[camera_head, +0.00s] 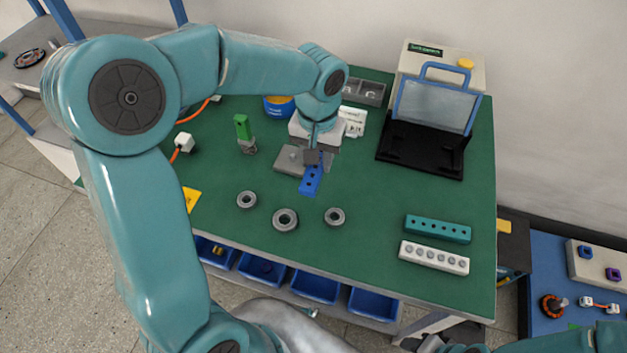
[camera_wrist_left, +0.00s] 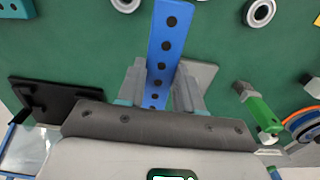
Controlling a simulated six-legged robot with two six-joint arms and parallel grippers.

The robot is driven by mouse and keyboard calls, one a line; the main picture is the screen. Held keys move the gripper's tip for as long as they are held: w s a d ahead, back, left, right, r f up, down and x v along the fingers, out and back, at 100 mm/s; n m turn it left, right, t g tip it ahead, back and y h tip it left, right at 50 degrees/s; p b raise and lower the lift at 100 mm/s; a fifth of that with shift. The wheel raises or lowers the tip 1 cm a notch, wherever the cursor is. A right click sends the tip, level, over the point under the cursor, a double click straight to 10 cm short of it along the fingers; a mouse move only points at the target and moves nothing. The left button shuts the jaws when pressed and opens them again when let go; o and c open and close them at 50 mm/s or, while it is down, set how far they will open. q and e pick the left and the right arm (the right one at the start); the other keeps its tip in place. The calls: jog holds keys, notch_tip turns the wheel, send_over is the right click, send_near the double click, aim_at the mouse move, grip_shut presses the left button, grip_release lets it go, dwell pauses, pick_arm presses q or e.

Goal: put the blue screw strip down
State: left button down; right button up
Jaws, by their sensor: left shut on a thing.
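The blue screw strip (camera_head: 310,182) is a flat bar with a row of dark holes. In the head view it is near the middle of the green table, partly hidden by my left gripper (camera_head: 312,157). In the left wrist view the strip (camera_wrist_left: 163,45) runs between the two fingers of my left gripper (camera_wrist_left: 158,88), which is shut on it. I cannot tell whether the strip touches the table. A grey plate (camera_head: 289,160) lies beside the strip. My right gripper is not in view.
Several grey rings, one of them here (camera_head: 285,219), lie in front of the strip. A teal strip (camera_head: 437,229) and a white strip (camera_head: 434,257) lie at the right. A black stand (camera_head: 420,152) is at the back right. The green table (camera_head: 375,205) is clear right of the rings.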

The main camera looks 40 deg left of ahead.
aim_at(318, 169)
pick_arm(q)
notch_tip(318, 169, down, 4)
jog(key=shift+w+f, duration=0.1)
notch_tip(318, 169, down, 4)
jog(key=shift+r+b, duration=0.2)
jog(key=shift+b, duration=0.1)
jog(key=shift+f, duration=0.3)
jog(key=shift+f, duration=0.1)
jog(key=c, duration=0.7)
grip_release()
jog(key=shift+c, duration=0.2)
